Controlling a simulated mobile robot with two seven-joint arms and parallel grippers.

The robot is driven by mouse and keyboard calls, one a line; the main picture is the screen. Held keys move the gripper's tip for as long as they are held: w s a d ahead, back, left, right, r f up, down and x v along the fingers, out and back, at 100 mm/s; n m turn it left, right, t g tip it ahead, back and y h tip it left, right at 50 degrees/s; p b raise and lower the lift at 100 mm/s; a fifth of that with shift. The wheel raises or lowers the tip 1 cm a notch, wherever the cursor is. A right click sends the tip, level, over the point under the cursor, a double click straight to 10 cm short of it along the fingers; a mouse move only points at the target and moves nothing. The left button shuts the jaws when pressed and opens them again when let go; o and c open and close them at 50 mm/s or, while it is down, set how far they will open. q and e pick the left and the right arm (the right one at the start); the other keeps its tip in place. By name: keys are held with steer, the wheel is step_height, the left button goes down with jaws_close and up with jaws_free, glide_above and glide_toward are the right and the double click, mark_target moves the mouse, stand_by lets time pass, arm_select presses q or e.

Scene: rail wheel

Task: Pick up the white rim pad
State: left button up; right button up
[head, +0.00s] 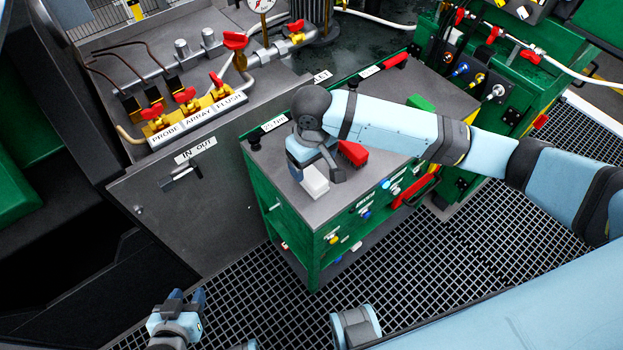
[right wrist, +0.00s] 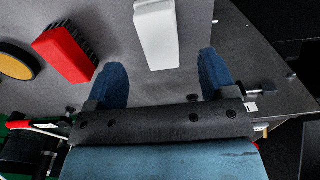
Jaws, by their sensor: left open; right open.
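The white rim pad (head: 315,181) lies on the grey top of the green cart (head: 285,225), near its front left corner. In the right wrist view the white rim pad (right wrist: 156,32) is a pale block with its near end between the fingertips in the picture, apart from both fingers. My right gripper (right wrist: 161,62) is open and empty. In the head view my right gripper (head: 308,163) is just behind the pad, partly hidden by its own wrist. My left gripper (head: 186,298) is open and empty at the bottom left, over the floor grating.
A red brush (head: 353,153) lies right of the pad; it also shows in the right wrist view (right wrist: 66,52) beside a yellow-rimmed disc (right wrist: 18,62). A green block (head: 420,103) is further back. A grey panel with red-handled valves (head: 185,97) stands left of the cart.

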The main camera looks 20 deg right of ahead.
mark_target(312, 175)
steer(key=shift+f+b, duration=0.3)
steer(key=shift+f, duration=2.8)
steer(key=c, duration=1)
steer(key=shift+r, duration=0.15)
step_height(312, 175, up, 20)
steer(key=shift+f+p, duration=0.1)
steer(key=shift+p, duration=0.95)
